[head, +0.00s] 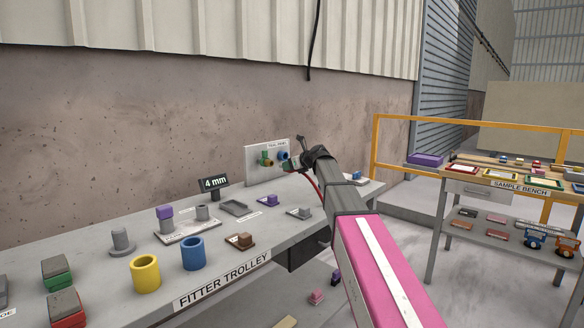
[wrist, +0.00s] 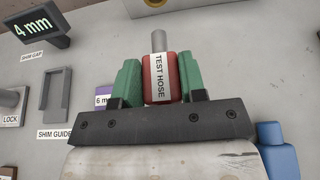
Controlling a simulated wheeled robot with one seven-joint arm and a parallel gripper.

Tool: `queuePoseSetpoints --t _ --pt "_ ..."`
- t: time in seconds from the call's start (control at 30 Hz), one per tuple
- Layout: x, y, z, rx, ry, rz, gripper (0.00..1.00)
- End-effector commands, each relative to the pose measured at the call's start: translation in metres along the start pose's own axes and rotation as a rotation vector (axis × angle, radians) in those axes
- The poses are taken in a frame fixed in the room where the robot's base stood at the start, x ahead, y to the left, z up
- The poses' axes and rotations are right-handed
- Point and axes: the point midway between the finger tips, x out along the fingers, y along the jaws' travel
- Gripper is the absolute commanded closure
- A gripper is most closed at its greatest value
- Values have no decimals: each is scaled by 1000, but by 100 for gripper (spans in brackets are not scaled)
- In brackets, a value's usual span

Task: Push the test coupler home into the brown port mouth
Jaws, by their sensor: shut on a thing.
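The test coupler is a red block with a white "TEST HOSE" label (wrist: 159,76) and a grey round nose pointing up in the wrist view. My gripper (wrist: 160,82) is shut on it, one green finger on each side. In the head view my gripper (head: 290,167) is close to the upright test panel (head: 258,173), and the coupler is mostly hidden there. The panel carries green, yellow-orange and blue fittings.
The trolley top (head: 110,285) holds a "4 mm" display (head: 214,183), a yellow cup (head: 146,275), a blue cup (head: 192,254) and several small parts left of my arm. A red hose (head: 318,190) hangs near my wrist. A blue block (wrist: 277,145) is at lower right in the wrist view.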

Motion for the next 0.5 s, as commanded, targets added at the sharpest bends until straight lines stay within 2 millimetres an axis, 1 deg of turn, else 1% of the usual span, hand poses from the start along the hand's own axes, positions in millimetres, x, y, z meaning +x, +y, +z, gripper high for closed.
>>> queuePoseSetpoints --t 0.03,0.3,0.5 --pt "5 -1 3 0 0 0 89" --pt "27 -1 12 0 -1 0 89" --pt "37 0 16 0 0 0 89"
